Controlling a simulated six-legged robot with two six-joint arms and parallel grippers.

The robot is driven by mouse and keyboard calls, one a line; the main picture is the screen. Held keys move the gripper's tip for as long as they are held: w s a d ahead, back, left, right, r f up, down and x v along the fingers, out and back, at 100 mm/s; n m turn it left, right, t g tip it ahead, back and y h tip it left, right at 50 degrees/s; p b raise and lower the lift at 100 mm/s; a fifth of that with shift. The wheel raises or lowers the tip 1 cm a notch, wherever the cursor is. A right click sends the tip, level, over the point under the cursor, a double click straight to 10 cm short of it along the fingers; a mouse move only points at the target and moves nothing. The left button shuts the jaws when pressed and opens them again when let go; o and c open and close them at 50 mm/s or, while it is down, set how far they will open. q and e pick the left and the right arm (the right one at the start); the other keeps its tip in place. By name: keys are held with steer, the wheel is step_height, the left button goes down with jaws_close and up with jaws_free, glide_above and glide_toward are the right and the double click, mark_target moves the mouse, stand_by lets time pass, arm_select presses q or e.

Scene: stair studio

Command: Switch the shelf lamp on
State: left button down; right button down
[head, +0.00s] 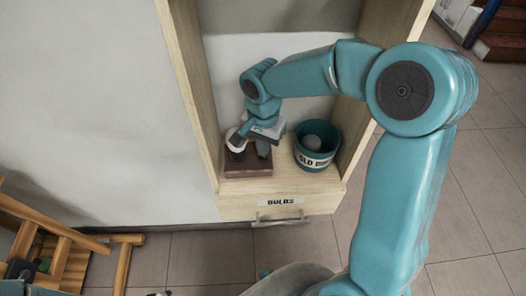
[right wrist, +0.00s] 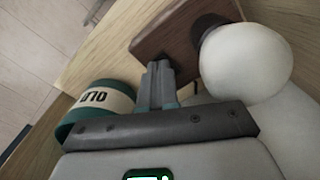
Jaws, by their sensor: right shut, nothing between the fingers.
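The shelf lamp is a brown block base (head: 247,165) with a round white bulb (head: 237,139), standing on the left of the shelf. In the right wrist view the bulb (right wrist: 245,62) sits in a dark socket on the brown base (right wrist: 165,35); it shows no clear glow. My right gripper (head: 263,151) reaches down over the base, right beside the bulb. Its fingers (right wrist: 158,66) are shut together and empty, with the tips at the base; touching or just above, I cannot tell. No switch shows clearly. A dark and teal part at the lower left may be my left arm; its fingers cannot be made out.
A teal pot (head: 316,148) with a pale label and a grey round thing inside stands right of the lamp. Wooden side walls bound the shelf. Below is a drawer labelled BULBS (head: 279,203) with a metal handle. Wooden furniture (head: 62,262) stands at lower left.

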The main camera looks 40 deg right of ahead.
steer(key=shift+f, duration=0.3)
steer(key=shift+r, duration=0.1)
steer(key=shift+r+p, duration=0.35)
steer(key=shift+r, duration=0.15)
step_height(320, 180, up, 6)
steer(key=p, duration=0.4)
steer(key=shift+f, duration=0.1)
steer(key=shift+s, duration=0.1)
